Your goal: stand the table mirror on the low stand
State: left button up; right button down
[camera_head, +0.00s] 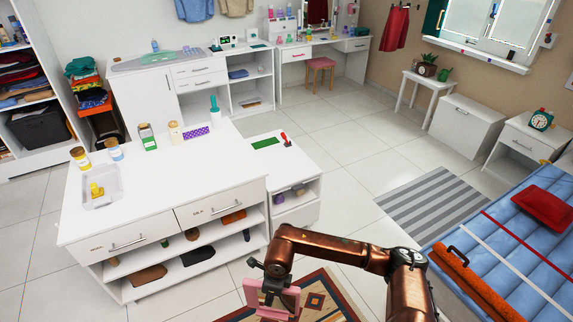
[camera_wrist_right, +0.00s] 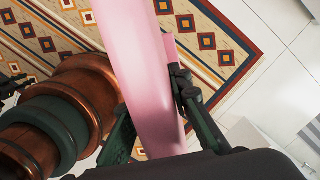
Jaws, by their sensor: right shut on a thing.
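My right gripper (camera_head: 273,278) is shut on a pink flat object, which I take to be the table mirror (camera_head: 262,297). It is held in the air above the patterned rug, in front of the white drawer unit. In the right wrist view, the pink frame (camera_wrist_right: 145,60) passes between the gripper's fingers (camera_wrist_right: 155,118), seen nearly edge-on. The mirror's glass face cannot be made out. A lower white cabinet (camera_head: 300,172), likely the low stand, adjoins the drawer unit's right side. On its top lie a green mat (camera_head: 265,143) and a red-handled item (camera_head: 286,139). My left gripper is not in view.
The white drawer unit (camera_head: 160,190) carries jars, a tray (camera_head: 101,186) and a brush, with shoes on shelves below. The patterned rug (camera_head: 335,300) lies underneath my arm. A bed (camera_head: 540,225) stands at right. Floor is free between the low cabinet and the striped rug (camera_head: 425,200).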

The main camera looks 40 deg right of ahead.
aim_at(285, 167)
jog(key=z, duration=1.9)
jog(key=i, duration=3.85)
jog(key=u, duration=3.15)
